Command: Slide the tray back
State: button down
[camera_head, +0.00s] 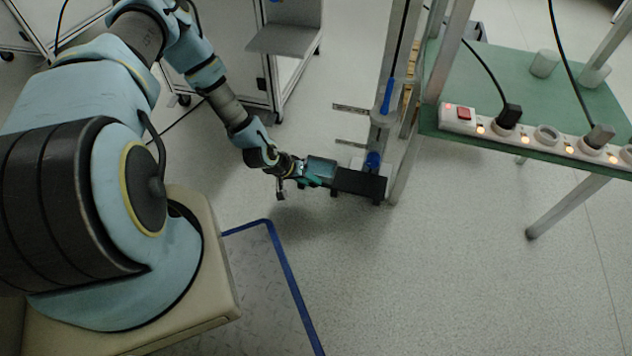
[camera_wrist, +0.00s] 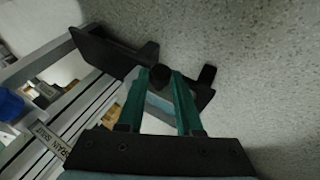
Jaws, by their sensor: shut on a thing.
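The tray shows as a black panel (camera_head: 360,183) low at the upright frame in the head view. In the wrist view its long black front (camera_wrist: 112,52) runs slantwise across the top. My gripper (camera_head: 328,181) meets the tray from the left in the head view. In the wrist view my gripper's two green fingers (camera_wrist: 161,80) are shut on a dark round knob (camera_wrist: 160,74) at the tray's front. How far the tray sits out of the frame is hard to tell, and its inside is mostly hidden.
A metal upright frame (camera_head: 401,155) holds a blue-tipped cylinder (camera_head: 385,112). A green table (camera_head: 480,60) with a white power strip (camera_head: 540,137) stands at right. A labelled metal rail (camera_wrist: 48,138) runs at left in the wrist view. The floor (camera_head: 400,280) in front is clear.

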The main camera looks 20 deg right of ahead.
jog(key=shift+w+a, duration=0.2)
jog(key=shift+a, duration=0.05)
jog(key=c, duration=0.9)
grip_release()
jog(key=o, duration=0.3)
jog(key=shift+o, duration=0.2)
jog(key=p+v, duration=0.3)
jog(key=v, duration=0.7)
jog(key=shift+r+p, duration=0.35)
jog(key=shift+a, duration=0.15)
